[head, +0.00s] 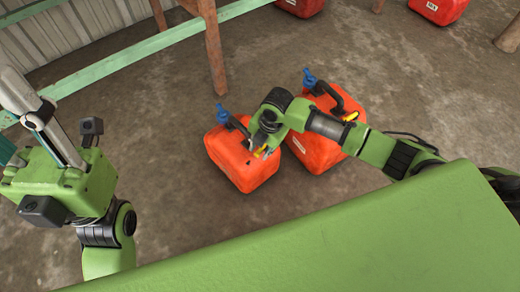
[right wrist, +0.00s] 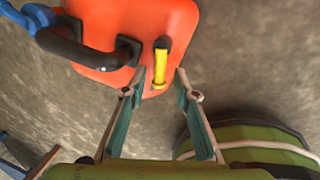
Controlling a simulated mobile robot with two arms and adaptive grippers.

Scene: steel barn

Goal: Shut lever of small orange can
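The small orange can (head: 236,168) stands upright on the floor in the middle of the head view. It has a black handle tube and a blue nozzle piece. In the right wrist view its top (right wrist: 182,20) shows a yellow lever (right wrist: 160,62) near the edge. My right gripper (head: 264,150) is over the near right part of this can. In the right wrist view the right gripper (right wrist: 160,78) is open, with its fingertips on either side of the lever's lower end. I cannot tell whether they touch it. My left arm is at the left; its fingers cannot be made out.
A larger orange can (head: 318,152) stands close on the right, partly behind my right forearm. Two more red cans (head: 300,5) (head: 438,8) are at the back. A wooden post (head: 214,50) and green rails (head: 150,45) stand behind. Concrete floor (head: 170,200) is clear at the left.

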